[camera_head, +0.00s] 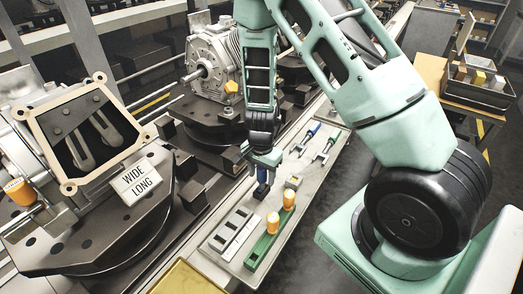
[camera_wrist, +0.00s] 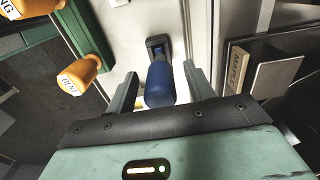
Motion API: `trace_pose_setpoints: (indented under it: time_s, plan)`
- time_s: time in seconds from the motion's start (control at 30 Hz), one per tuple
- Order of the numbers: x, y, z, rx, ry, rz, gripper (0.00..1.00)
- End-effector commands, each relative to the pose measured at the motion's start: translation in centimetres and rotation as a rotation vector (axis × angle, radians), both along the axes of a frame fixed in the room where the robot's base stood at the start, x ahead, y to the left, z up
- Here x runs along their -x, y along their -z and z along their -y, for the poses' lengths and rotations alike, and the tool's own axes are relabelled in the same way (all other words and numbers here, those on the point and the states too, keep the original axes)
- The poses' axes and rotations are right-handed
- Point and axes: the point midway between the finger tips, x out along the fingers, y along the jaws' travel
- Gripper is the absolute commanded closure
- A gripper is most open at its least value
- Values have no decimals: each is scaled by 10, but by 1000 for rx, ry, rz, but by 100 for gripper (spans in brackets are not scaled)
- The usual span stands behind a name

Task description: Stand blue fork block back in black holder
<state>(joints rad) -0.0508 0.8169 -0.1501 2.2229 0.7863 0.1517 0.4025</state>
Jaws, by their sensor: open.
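A blue block (camera_wrist: 160,84) with a rounded body lies between my gripper's fingers in the wrist view, with a dark squared, fork-like part (camera_wrist: 157,46) at its far end. In the head view the blue piece (camera_head: 262,174) shows just under my gripper (camera_head: 264,162), over the pale tray. My gripper (camera_wrist: 161,78) is open, one finger on each side of the blue block, with visible gaps. Whether the dark part belongs to the block or is the black holder, I cannot tell. The block's lower end is hidden in the head view.
The pale tray (camera_head: 225,262) carries a grey slotted rack (camera_head: 235,233), a green stand (camera_head: 263,252) with orange knobs, a small grey block (camera_head: 293,182) and tools (camera_head: 310,134). A dark turntable fixture (camera_head: 100,240) with a "WIDE LONG" label (camera_head: 136,182) stands left.

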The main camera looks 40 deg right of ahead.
Motion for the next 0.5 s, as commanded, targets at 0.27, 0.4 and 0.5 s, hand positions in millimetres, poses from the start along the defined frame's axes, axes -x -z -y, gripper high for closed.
trace_pose_setpoints:
  time_s: [0.27, 0.4, 0.5]
  plan:
    - [-1, -65, -1, 1, -3, 6, 47]
    - [-1, -98, -1, 0, -2, 5, 47]
    - [-1, -119, -1, -1, -1, 6, 47]
